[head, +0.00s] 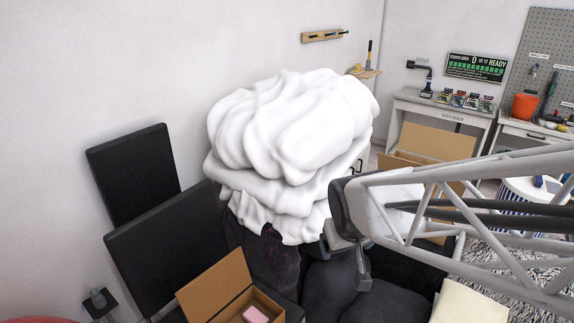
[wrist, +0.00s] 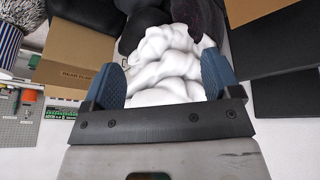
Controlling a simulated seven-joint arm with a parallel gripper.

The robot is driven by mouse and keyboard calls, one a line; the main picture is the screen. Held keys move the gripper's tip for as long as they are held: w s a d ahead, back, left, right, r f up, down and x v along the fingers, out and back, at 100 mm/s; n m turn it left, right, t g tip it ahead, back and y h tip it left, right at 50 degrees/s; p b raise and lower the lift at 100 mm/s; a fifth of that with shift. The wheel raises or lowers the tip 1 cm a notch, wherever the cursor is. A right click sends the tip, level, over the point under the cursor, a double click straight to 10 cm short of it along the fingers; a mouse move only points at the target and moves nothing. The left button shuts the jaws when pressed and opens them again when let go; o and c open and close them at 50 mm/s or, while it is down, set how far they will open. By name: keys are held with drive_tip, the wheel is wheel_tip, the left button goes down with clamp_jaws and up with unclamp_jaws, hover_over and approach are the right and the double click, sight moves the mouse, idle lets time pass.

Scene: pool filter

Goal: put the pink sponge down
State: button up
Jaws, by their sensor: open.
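The pink sponge (head: 255,314) lies inside an open cardboard box (head: 222,282) at the bottom of the head view, partly cut off by the frame edge. My gripper (head: 350,258) is in the middle of the head view, to the right of and above that box, apart from the sponge. In the wrist view its two blue fingers (wrist: 164,78) are wide apart, with nothing held between them. The white folded heap shows behind the gap. I cannot make out the sponge in the wrist view.
A large white folded heap (head: 290,125) stands beside my gripper. Black panels (head: 172,245) are at the left. A larger open cardboard box (head: 430,143) is behind my arm; a cardboard box (wrist: 75,68) shows in the wrist view. Workbenches (head: 440,110) stand at the back right.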

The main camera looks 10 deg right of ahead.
drive_tip(key=s+r+m+g, duration=0.1)
drive_tip(key=s+r+g, duration=0.1)
drive_tip(key=s+r, duration=0.4)
drive_tip(key=s+a, duration=0.1)
drive_tip(key=s, duration=0.4)
drive_tip(key=shift+s+y, duration=0.3)
drive_tip(key=shift+y, duration=0.1)
